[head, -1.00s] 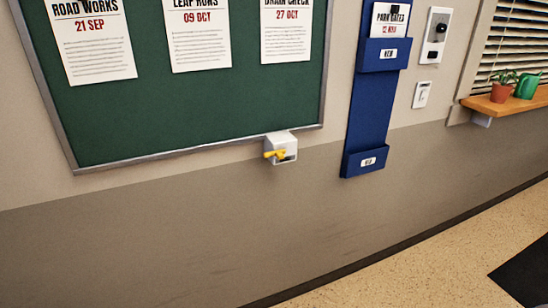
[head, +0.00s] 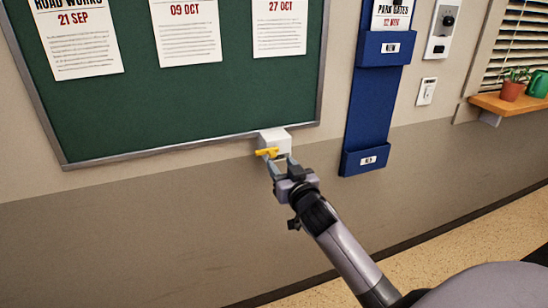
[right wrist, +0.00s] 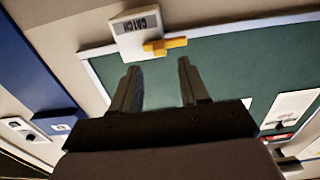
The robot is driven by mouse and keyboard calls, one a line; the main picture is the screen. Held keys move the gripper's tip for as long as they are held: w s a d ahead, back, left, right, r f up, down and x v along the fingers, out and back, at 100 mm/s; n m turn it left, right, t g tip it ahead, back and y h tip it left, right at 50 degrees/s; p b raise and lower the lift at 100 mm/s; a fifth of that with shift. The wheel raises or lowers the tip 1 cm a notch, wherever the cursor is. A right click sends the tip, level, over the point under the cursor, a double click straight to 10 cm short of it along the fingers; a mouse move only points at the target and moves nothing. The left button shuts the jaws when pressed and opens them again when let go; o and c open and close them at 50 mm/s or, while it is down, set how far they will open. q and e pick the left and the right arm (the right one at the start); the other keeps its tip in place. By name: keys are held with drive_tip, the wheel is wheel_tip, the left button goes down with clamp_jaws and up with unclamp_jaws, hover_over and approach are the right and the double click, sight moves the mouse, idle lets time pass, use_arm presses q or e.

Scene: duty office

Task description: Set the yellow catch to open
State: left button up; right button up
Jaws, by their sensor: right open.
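The yellow catch (head: 266,152) is a small lever on a white box (head: 275,138) at the lower edge of the green notice board. In the head view the lever points left. The right wrist view shows the yellow catch (right wrist: 165,45) and the white box (right wrist: 136,36), marked CATCH. My right gripper (head: 281,164) is open, with its fingertips just below the box and close to the lever. In the right wrist view the two fingers of the right gripper (right wrist: 160,70) are apart with nothing between them. I cannot tell whether they touch the catch. My left gripper is not in view.
The green notice board (head: 180,105) with several posters is above left. A blue wall holder (head: 372,120) hangs to the right. A white switch (head: 427,91) and a shelf (head: 515,104) with a pot and watering can are further right. The wall below is bare.

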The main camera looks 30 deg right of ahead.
sight(274, 155)
drive_tip(key=shift+x, duration=2.45)
drive_tip(key=shift+c, duration=0.3)
clamp_jaws()
